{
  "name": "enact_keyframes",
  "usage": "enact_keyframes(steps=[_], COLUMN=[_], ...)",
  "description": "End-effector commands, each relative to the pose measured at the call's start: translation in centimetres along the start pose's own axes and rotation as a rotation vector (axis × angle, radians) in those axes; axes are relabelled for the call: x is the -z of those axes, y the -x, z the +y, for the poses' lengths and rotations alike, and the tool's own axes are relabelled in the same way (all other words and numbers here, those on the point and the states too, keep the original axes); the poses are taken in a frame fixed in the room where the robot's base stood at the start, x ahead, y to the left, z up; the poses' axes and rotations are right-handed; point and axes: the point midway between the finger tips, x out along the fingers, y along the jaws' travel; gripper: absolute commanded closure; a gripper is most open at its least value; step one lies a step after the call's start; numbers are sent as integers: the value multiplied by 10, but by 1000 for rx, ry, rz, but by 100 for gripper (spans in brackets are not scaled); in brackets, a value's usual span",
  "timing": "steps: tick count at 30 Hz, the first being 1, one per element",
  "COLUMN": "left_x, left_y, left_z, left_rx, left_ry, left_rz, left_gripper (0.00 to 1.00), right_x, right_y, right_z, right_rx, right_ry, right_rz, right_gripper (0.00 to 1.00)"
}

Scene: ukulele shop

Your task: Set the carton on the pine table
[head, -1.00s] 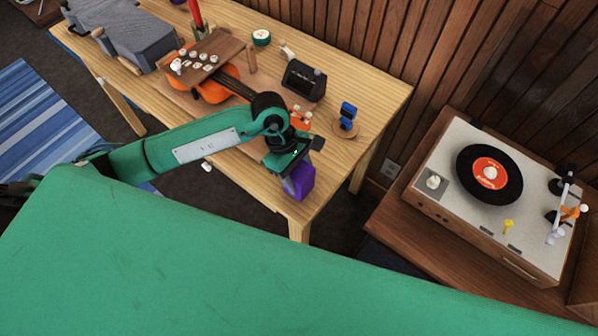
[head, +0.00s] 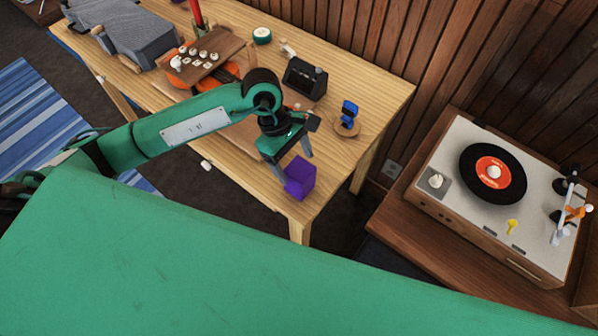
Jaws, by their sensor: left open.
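The carton is a small purple box (head: 300,178). It stands on the pine table (head: 338,173) near the table's front right corner. My left gripper (head: 293,172) is just above and behind the carton, with its fingers apart and pointing down. One finger shows at the carton's left side and the other behind its upper right. The gripper does not grip the carton. My right gripper is not in view.
An orange ukulele (head: 228,76) lies on the table under a small board of knobs (head: 205,58). A black device (head: 304,78) and a blue item on a round wooden stand (head: 348,116) are nearby. A turntable (head: 455,150) stands on a separate cabinet at right.

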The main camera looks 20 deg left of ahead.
Motion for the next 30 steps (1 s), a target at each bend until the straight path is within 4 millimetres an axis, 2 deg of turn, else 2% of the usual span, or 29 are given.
enact_keyframes(steps=[1, 6, 12, 17, 30], left_x=[2, 2, 1, 0, 0], left_y=[10, 46, 70, 76, 76], left_z=[1, 1, 0, 0, 0], left_rx=[-7, -5, -2, 0, 0], left_ry=[-1, 0, 0, 1, 0], left_rz=[3, 3, 1, 0, 0], left_gripper=[26, 26, 26, 26, 26], right_x=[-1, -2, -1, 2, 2], right_y=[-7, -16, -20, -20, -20], right_z=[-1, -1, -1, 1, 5], right_rx=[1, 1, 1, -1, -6], right_ry=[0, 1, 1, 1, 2], right_rz=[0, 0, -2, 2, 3], right_gripper=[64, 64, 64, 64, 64])
